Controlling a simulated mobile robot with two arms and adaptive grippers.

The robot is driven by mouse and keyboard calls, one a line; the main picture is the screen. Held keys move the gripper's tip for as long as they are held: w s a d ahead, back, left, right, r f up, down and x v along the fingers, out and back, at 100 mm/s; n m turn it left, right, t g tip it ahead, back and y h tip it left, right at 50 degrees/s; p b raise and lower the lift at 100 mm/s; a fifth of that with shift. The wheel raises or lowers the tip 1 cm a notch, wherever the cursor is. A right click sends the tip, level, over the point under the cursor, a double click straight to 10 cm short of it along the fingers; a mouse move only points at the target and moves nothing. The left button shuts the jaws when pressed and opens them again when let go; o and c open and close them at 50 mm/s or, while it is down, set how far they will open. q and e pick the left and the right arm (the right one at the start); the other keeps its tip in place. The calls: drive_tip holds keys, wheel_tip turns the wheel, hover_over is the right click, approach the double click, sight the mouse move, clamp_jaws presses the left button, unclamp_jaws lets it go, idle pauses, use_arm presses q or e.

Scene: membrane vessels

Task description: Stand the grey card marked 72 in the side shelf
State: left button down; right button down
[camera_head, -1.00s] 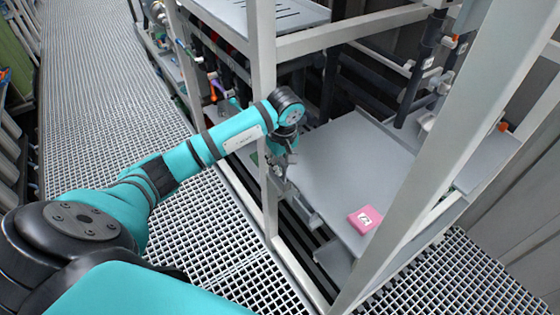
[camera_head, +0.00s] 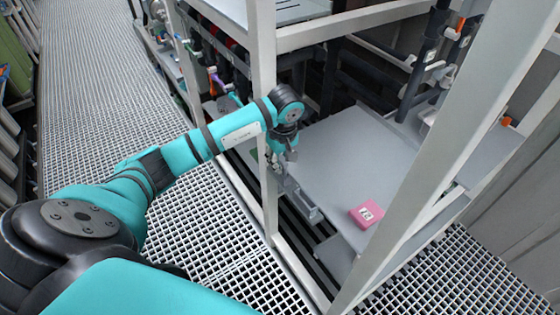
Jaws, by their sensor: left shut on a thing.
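My left gripper (camera_head: 281,178) hangs down just right of the pale upright post, at the left edge of a grey shelf board (camera_head: 350,150) inside the frame. It is shut on a small grey thing that I can barely make out; no mark can be read on it, so I cannot tell if it is the card marked 72. A grey bracket-like piece (camera_head: 312,212) shows just below and right of the gripper; I cannot tell whether they touch. My right gripper is not in view.
A pink card or block (camera_head: 367,214) with a white label lies near the board's front edge. A pale upright post (camera_head: 263,110) and a slanted post (camera_head: 440,150) bound the opening. Dark pipes (camera_head: 415,70) stand behind. The middle of the board is clear.

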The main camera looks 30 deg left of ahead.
use_arm(q)
drive_tip(key=c, duration=1.4)
unclamp_jaws()
drive_tip(key=shift+f, duration=0.1)
drive_tip(key=shift+o, duration=0.3)
drive_tip(key=r, duration=0.4)
drive_tip(key=d+r, duration=0.1)
drive_tip(key=r, duration=0.7)
drive_tip(key=shift+s+d, duration=0.15)
drive_tip(key=shift+s, duration=0.25)
drive_tip(key=shift+f, duration=0.1)
